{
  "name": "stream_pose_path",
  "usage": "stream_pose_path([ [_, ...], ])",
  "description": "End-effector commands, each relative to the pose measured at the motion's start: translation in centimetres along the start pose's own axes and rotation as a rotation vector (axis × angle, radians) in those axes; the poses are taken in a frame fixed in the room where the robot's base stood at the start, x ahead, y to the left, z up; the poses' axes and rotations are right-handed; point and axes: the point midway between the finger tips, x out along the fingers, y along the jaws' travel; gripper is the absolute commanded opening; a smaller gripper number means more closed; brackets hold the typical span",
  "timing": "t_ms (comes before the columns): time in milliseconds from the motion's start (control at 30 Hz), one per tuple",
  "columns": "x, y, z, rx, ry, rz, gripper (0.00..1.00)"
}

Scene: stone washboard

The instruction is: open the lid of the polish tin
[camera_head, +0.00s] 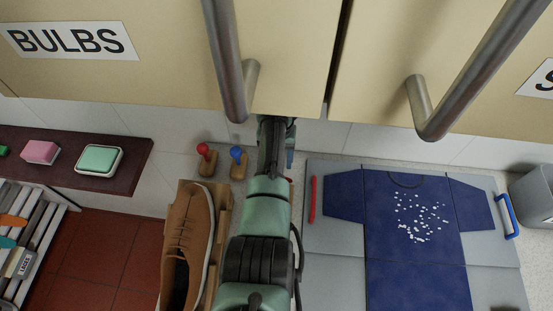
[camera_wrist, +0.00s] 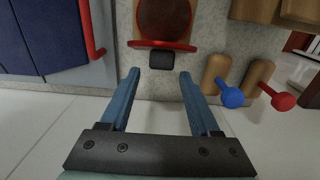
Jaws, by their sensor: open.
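The polish tin (camera_wrist: 164,18) is at the top of the wrist view, cut by the frame edge. It shows a dark reddish-brown round face with a red rim. A red bar (camera_wrist: 163,45) crosses its near side, with a small black tab (camera_wrist: 161,61) just below. I cannot tell whether the lid is raised. My gripper (camera_wrist: 158,76) is open, its two blue fingers on either side of the tab, with gaps on both sides. I see no contact. In the head view my arm hides the tin, and one blue fingertip shows (camera_head: 290,158).
Wooden daubers with a red knob (camera_head: 204,152) and a blue knob (camera_head: 237,155) stand close by. A brown shoe (camera_head: 186,240) is at left, a folding board (camera_head: 336,240) with a blue shirt (camera_head: 415,255) at right. Cupboard handles (camera_head: 228,65) hang above.

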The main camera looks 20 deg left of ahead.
Motion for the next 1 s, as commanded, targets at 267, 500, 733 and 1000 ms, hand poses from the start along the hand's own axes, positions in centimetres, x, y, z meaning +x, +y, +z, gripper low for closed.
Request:
stream_pose_path([
  [267,0.1,0.0,0.1,0.0,-0.003,0.0,0.65],
  [500,-2.1,0.0,0.0,0.0,0.001,0.0,0.65],
  [733,-7.1,0.0,-0.1,0.0,0.003,0.0,0.65],
  [1000,-12.2,0.0,0.0,0.0,-0.001,0.0,0.65],
])
